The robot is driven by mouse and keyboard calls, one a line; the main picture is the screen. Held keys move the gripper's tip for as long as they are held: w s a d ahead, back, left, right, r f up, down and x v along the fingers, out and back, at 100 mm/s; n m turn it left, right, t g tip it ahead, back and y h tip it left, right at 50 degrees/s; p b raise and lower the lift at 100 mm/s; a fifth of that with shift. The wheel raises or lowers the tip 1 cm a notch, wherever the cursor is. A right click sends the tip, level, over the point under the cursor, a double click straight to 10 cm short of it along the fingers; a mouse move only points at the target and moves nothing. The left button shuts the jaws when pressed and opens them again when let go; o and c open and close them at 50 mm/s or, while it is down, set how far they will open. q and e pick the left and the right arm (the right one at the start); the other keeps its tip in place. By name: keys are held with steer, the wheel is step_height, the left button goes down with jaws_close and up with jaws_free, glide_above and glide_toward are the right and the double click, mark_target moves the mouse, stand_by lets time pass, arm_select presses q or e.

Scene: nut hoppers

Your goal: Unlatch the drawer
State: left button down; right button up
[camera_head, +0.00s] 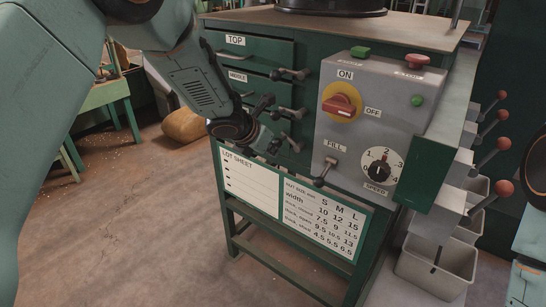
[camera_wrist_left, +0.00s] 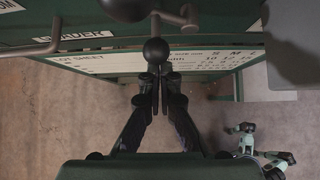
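The green cabinet's drawers show in the head view: a top drawer (camera_head: 262,50) labelled TOP and a middle drawer (camera_head: 232,65) below it. A lower drawer is mostly hidden behind my left arm. Dark lever handles (camera_head: 290,74) stick out at the drawers' right side. My left gripper (camera_head: 270,146) is low at the drawer front, beside the lower levers. In the left wrist view its fingers (camera_wrist_left: 160,80) are close together and look shut. A black ball knob (camera_wrist_left: 156,50) shows just beyond the fingertips; I cannot tell whether they touch. My right gripper is not in view.
A grey control box (camera_head: 345,130) with a red and yellow switch stands right of the levers. A lot sheet panel (camera_head: 250,183) hangs below. Red-knobbed levers (camera_head: 503,143) and grey bins (camera_head: 437,268) are at the right.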

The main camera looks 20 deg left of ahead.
mark_target(281, 145)
arm_select(q)
steer(key=shift+s+d+r+b, duration=0.2)
steer(key=shift+d+r+b, duration=0.25)
steer(key=shift+d+r, duration=0.15)
steer(key=shift+s+d+r+b, duration=0.15)
steer(key=shift+d+r+b, duration=0.25)
steer(key=shift+d+r, duration=0.2)
steer(key=shift+s+d, duration=0.1)
steer(key=shift+d, duration=0.15)
stand_by(0.3)
